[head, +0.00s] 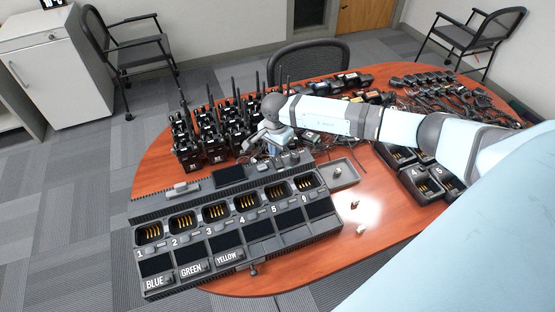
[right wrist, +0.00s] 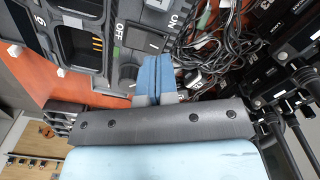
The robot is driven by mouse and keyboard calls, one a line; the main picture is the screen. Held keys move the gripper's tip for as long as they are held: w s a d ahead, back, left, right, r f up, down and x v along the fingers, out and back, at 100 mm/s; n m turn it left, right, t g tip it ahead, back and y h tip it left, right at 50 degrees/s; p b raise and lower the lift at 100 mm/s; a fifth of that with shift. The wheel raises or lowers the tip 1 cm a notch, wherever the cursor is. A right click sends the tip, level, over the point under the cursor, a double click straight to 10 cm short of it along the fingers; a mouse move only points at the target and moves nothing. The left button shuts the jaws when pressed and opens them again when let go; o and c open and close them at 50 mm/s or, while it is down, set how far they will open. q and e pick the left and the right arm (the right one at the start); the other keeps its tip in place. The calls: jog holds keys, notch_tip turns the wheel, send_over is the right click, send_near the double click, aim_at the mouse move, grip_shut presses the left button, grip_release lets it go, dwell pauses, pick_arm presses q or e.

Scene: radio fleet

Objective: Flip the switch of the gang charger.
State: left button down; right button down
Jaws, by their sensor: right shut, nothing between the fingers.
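The gang charger (head: 250,218) is a wide black unit on the wooden table, with numbered slots in a row and BLUE, GREEN and YELLOW labels at the front left. Its switch (right wrist: 152,43) shows in the right wrist view as a dark rocker between the OFF and ON labels. My right gripper (head: 270,142) is at the charger's back edge. In the right wrist view its blue fingers (right wrist: 158,64) are shut and empty, close beside the switch. I cannot tell whether they touch it. In the head view the switch is too small to make out. My left gripper is not in view.
Several black radios (head: 212,138) stand behind the charger. Loose cables (right wrist: 215,50) lie close to the right fingers. A grey tray (head: 342,173) is right of the charger, and a second charger (head: 425,178) is farther right. Bare table shows between them.

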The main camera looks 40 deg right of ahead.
aim_at(276, 158)
jog(key=shift+f+b, duration=1.2)
jog(key=shift+f, duration=0.15)
dwell(0.8)
jog(key=shift+r, duration=0.1)
jog(key=shift+r+p, duration=1.75)
jog(key=shift+r, duration=1.75)
jog(key=shift+a+f, duration=0.1)
